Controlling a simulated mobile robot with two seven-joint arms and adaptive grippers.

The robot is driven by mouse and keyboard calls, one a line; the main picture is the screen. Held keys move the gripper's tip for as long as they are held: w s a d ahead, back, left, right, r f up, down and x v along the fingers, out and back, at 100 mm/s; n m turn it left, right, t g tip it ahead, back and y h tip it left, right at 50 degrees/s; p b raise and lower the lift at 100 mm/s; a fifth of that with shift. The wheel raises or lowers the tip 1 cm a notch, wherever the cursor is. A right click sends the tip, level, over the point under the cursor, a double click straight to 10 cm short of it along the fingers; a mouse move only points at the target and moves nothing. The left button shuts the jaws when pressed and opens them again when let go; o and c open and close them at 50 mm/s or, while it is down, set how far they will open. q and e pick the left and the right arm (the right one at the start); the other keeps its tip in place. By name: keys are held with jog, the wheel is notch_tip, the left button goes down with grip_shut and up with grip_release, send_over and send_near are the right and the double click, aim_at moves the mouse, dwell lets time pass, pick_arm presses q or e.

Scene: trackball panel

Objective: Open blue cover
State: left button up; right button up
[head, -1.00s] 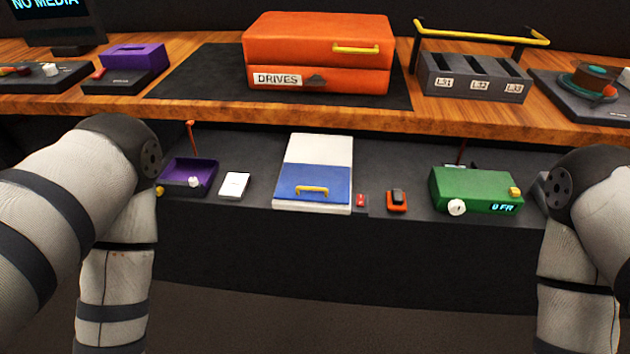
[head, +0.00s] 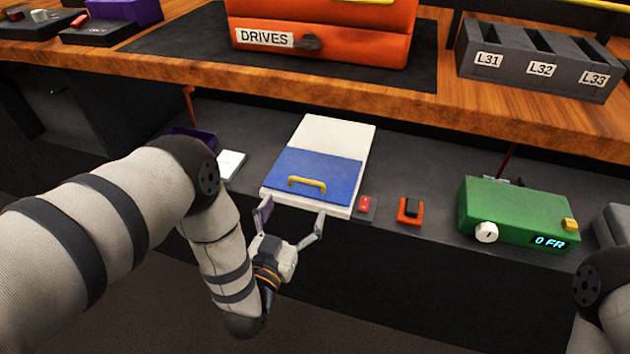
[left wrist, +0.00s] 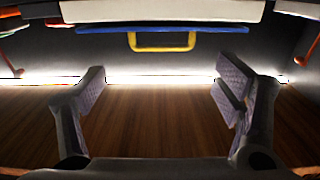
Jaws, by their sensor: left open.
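The blue cover (head: 324,174) lies flat over the front part of a white panel (head: 336,135) on the lower shelf. A yellow handle (head: 307,184) stands on it near its front edge. My left gripper (head: 291,220) is open and empty, just in front of and below the panel's front edge, apart from the handle. In the left wrist view the yellow handle (left wrist: 161,48) and the blue cover's edge (left wrist: 190,29) show at the top, beyond the open left fingers (left wrist: 160,88). My right gripper is out of view; only part of my right arm shows at the right edge.
A red button (head: 365,204) and an orange-based switch (head: 410,209) sit just right of the panel. A green box (head: 517,214) with a white knob stands farther right. A white pad (head: 230,164) lies to the left. The wooden shelf (head: 200,83) overhangs behind.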

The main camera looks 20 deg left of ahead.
aim_at(307, 182)
pick_arm(q)
jog(key=w+b, duration=0.1)
jog(key=w, duration=0.8)
jog(key=shift+w+d, duration=0.1)
jog(key=shift+w, duration=0.1)
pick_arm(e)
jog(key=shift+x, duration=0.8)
pick_arm(q)
jog(key=shift+c, duration=0.5)
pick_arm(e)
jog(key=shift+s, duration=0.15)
